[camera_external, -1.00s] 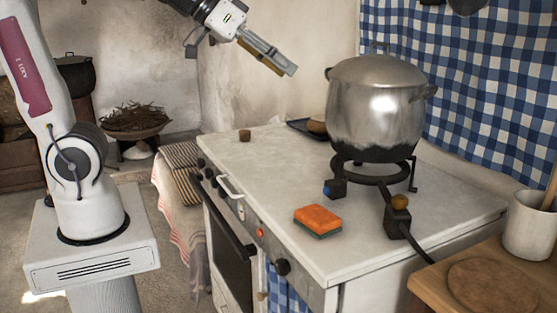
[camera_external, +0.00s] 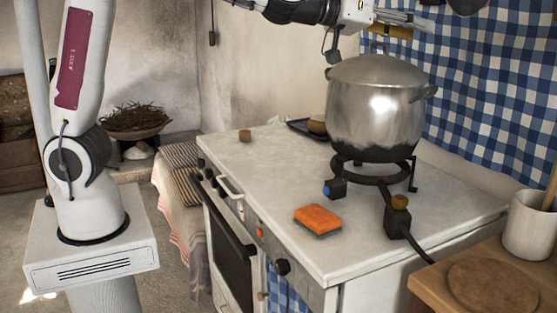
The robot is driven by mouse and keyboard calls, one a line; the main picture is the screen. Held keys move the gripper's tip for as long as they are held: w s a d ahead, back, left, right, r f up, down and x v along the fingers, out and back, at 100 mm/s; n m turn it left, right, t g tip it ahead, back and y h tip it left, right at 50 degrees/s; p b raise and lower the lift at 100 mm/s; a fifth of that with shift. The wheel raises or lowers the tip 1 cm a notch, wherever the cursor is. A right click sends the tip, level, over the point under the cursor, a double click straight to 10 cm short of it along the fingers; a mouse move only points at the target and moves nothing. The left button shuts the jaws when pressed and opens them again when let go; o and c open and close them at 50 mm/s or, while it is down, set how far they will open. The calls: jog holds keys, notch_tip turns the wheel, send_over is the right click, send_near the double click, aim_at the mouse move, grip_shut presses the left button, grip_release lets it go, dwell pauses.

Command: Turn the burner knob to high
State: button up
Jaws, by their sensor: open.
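The gas burner (camera_external: 372,176) is a dark ring stand on the white stove top, under a large metal pot (camera_external: 376,105). I cannot tell either knob's setting or which one the task means. My gripper (camera_external: 412,26) is high above the pot near the checked cloth, open and empty, with its fingers pointing right. It is well apart from both knobs.
A dark hose runs from the block to the right. A white mug (camera_external: 530,225) stands on the wooden counter. The stove top's left part is mostly clear.

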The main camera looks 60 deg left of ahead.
jog(key=w+d+f+n+t+y, duration=0.25)
jog(key=w+d+f, duration=0.2)
jog(key=w, duration=0.25)
jog(key=n+g+y, duration=0.6)
jog(key=y, duration=0.9)
send_near(400, 206)
jog(key=x, duration=0.4)
jog(key=shift+w+r, duration=0.1)
jog(key=shift+a, duration=0.1)
jog(key=shift+x, duration=3.9)
jog(key=c, duration=1.1)
